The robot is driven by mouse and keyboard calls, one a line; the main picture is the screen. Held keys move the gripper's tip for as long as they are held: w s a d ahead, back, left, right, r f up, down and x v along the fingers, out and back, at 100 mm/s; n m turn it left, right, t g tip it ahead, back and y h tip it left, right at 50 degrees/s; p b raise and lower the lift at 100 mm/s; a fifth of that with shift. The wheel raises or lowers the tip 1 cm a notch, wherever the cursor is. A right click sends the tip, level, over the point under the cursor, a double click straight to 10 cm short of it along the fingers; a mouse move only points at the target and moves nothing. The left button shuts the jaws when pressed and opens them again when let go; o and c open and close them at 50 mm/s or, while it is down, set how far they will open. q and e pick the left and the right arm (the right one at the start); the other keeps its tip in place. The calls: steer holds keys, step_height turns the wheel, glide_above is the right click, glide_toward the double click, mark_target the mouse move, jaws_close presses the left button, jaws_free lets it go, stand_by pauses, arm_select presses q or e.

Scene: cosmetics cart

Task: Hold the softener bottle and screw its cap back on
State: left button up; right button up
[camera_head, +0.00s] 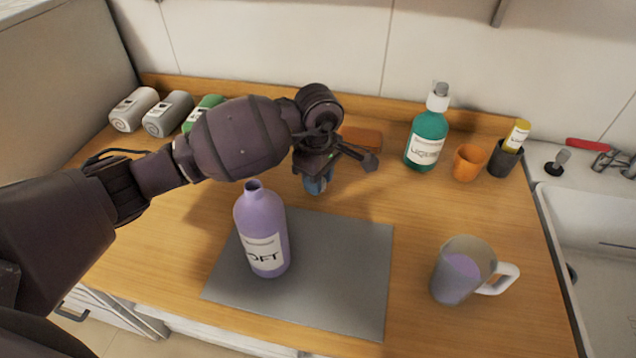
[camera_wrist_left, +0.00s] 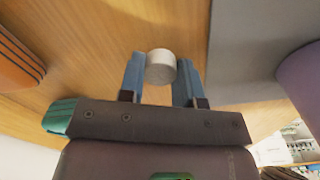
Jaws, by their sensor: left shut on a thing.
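The softener bottle (camera_head: 262,228) is purple with a white label and stands upright with its neck open and uncapped. It stands on the grey mat (camera_head: 345,250). My left gripper (camera_head: 318,185) is above the counter, behind and to the right of the bottle, and apart from it. In the left wrist view my left gripper (camera_wrist_left: 161,80) has its blue fingers shut on a white round cap (camera_wrist_left: 161,66). The cap is hidden in the head view. Part of the purple bottle shows at the right edge of the wrist view (camera_wrist_left: 303,80). My right gripper is in neither view.
A clear measuring cup (camera_head: 462,272) with purple liquid stands right of the mat. A teal pump bottle (camera_head: 427,140), an orange cup (camera_head: 468,163) and a dark holder (camera_head: 504,160) stand at the back right. Rolled towels (camera_head: 134,110) lie back left. A sink (camera_head: 600,225) is at right.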

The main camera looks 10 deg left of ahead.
arm_select(q)
step_height(320, 180, up, 18)
steer(key=shift+r+p, duration=0.15)
steer(key=shift+p, duration=0.2)
